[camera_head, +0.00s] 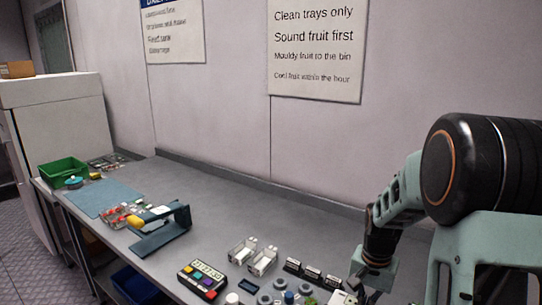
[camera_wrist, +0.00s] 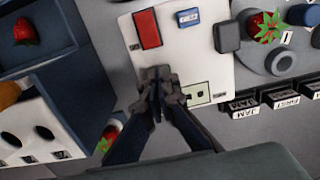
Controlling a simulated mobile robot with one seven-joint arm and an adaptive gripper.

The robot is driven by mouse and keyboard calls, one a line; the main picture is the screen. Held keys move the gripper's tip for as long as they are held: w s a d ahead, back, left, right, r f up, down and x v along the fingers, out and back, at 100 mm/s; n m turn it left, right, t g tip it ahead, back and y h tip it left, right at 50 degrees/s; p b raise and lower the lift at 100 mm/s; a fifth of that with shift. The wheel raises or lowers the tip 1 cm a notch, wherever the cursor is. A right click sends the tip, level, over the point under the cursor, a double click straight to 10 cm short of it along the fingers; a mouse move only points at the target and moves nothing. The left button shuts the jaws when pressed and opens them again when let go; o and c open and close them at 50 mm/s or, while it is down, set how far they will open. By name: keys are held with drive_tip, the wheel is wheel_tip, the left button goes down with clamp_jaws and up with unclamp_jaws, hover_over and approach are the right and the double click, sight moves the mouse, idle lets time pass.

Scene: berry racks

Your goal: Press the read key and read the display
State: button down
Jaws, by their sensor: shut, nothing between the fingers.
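A white device (camera_wrist: 205,65) lies under my gripper in the wrist view. It has a red rectangular panel (camera_wrist: 147,28), a small blue marked patch (camera_wrist: 188,17) and a pale square with dark marks (camera_wrist: 198,94). I cannot tell which of these is the read key or the display, and no reading is legible. My gripper (camera_wrist: 155,75) is shut and empty, its fingertips over the device just below the red panel. I cannot tell whether they touch it. In the head view the white device (camera_head: 343,298) is at the bottom edge, beside my arm, mostly cut off.
A strawberry (camera_wrist: 266,26) sits on a grey round piece right of the device. Dark label blocks (camera_wrist: 280,97) stand below it. A dark tray (camera_wrist: 35,40) with a strawberry is at left. A dark box with coloured keys (camera_head: 203,280) stands on the bench (camera_head: 225,205).

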wheel_tip(320, 180, up, 8)
drive_tip(key=p, duration=0.5)
idle(0.5)
